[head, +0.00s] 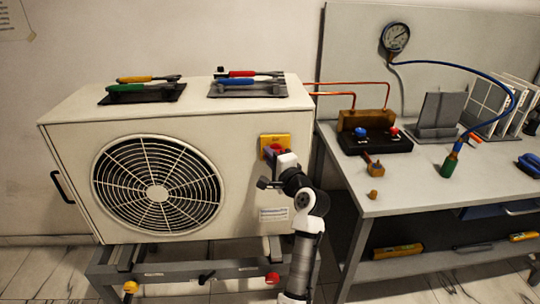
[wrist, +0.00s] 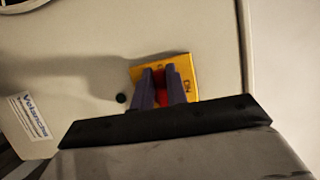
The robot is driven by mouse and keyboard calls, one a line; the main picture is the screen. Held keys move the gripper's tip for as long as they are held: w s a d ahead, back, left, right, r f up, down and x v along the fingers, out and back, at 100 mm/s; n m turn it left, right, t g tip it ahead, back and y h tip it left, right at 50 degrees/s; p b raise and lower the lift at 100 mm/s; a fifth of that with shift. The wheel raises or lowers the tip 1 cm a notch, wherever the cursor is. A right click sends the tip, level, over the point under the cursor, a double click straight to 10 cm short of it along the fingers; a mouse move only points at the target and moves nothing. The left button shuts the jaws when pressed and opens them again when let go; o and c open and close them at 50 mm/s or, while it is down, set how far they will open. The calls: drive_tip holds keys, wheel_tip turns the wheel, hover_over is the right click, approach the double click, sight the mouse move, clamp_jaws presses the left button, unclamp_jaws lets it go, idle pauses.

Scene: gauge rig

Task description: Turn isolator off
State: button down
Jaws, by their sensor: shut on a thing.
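The isolator (head: 268,140) is a yellow plate with a red knob on the right of the front face of the cream outdoor unit (head: 245,190). In the wrist view the yellow plate (wrist: 184,68) appears tilted, with dark lettering on it. My gripper (head: 274,160) is at the isolator. In the wrist view, my two fingers (wrist: 161,85) are on either side of the red knob (wrist: 161,97) and shut on it. The fingers hide most of the knob, so its exact position cannot be read.
A fan grille (head: 158,186) fills the unit's left front. Tool trays (head: 248,91) lie on top. A workbench (head: 400,190) stands at the right with a gauge (head: 395,37), a blue hose (head: 480,75) and a manifold block (head: 375,143). A white label (wrist: 30,116) is left of the isolator.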

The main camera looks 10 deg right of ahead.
drive_tip(key=shift+f, duration=0.15)
idle(0.3)
drive_tip(key=c, duration=1.4)
unclamp_jaws()
drive_tip(key=b+v, duration=0.2)
drive_tip(key=v, duration=1.2)
drive_tip(key=shift+b, duration=0.35)
drive_tip(key=shift+w, duration=0.1)
